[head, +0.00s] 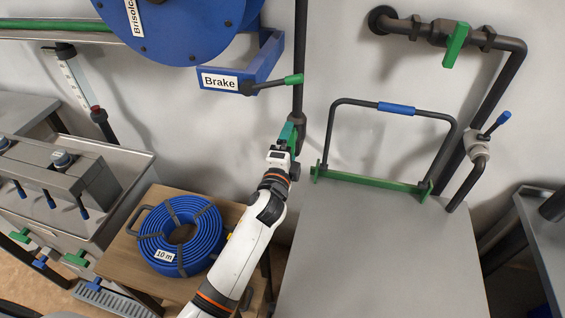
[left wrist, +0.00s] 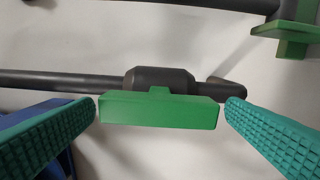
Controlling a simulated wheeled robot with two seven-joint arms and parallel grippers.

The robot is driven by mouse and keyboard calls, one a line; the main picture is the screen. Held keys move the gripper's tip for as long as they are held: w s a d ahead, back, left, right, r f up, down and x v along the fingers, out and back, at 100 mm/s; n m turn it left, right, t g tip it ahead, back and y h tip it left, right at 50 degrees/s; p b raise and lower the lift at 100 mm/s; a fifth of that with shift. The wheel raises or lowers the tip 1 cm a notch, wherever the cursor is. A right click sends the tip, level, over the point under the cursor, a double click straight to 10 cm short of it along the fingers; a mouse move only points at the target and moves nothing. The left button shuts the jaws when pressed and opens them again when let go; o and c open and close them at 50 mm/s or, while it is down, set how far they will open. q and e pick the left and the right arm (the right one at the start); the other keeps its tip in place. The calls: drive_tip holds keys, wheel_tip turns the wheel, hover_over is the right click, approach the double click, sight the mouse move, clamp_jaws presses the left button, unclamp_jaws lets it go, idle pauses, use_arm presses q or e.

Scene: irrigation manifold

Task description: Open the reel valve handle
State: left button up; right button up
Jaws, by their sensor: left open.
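The reel valve is a dark body (left wrist: 160,80) on a dark pipe, with a green bar handle (left wrist: 158,110) on its front. In the left wrist view the handle lies along the pipe. My left gripper (head: 288,136) is at this valve on the vertical pipe (head: 300,60), right of the reel, and hides most of the valve in the head view. Its teal fingers are open, one beyond each end of the handle in the left wrist view (left wrist: 172,118). A gap shows on both sides, with no visible contact. My right gripper is not in view.
A blue hose reel (head: 180,28) and the brake lever (head: 272,84) are above left of my gripper. A coiled blue hose (head: 180,236) lies on a wooden stand. A grey cabinet (head: 385,255) with a green-barred frame (head: 370,180) stands right. Another green-handled valve (head: 456,45) is upper right.

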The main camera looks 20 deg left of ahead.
use_arm(q)
drive_tip(key=s, duration=1)
drive_tip(key=shift+b, duration=0.4)
drive_tip(key=shift+w, duration=0.1)
